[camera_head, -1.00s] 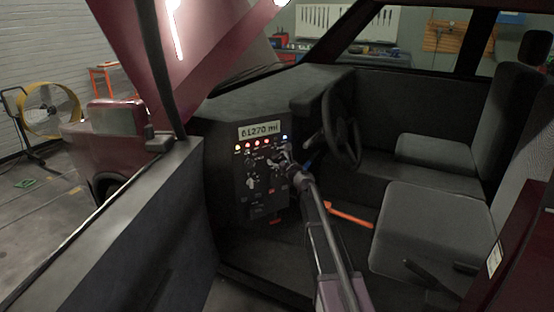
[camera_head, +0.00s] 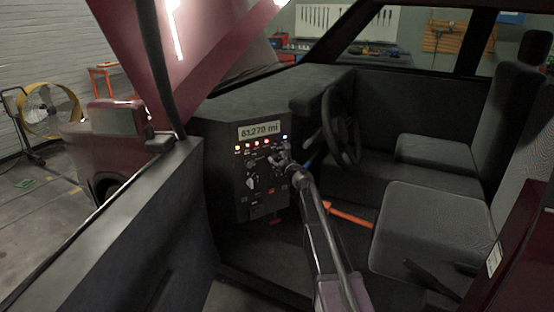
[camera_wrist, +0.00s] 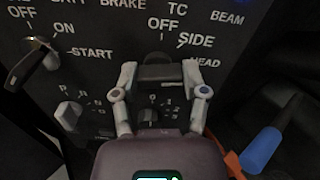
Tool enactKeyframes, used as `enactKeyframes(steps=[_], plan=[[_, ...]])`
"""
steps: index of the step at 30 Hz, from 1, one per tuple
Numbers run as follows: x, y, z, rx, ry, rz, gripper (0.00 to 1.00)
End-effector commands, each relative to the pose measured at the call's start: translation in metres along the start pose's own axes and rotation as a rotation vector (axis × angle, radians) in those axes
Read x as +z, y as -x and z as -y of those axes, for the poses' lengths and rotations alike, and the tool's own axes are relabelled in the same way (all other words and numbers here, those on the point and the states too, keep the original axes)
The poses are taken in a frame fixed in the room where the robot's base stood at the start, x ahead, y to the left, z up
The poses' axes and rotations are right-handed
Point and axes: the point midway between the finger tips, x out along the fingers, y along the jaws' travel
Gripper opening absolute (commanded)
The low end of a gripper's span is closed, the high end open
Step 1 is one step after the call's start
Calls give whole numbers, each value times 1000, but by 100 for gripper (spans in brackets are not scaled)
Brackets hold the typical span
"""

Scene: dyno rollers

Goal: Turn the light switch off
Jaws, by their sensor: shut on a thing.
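The light switch (camera_wrist: 160,72) is a dark knob on the black dash panel, seen in the wrist view. The labels OFF, SIDE and HEAD run from above it round to its right. My gripper (camera_wrist: 160,80) has one fingertip on each side of the knob and is shut on it. In the head view my gripper (camera_head: 281,160) is at the upper right of the panel (camera_head: 247,208) and hides the knob there. I cannot tell which label the knob points to.
A blue-tipped lever (camera_wrist: 262,148) is at the right. The steering wheel (camera_head: 341,127) stands right of my gripper, and the open door (camera_head: 120,235) is at the left.

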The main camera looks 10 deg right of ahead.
Motion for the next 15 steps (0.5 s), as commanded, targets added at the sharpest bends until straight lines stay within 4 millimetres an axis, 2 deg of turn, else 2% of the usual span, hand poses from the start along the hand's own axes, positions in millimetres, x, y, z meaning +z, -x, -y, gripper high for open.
enactKeyframes(steps=[8, 15], plan=[[0, -1, 0, -1, 78, 0, 9], [1, -2, 0, -1, 234, 0, 9]])
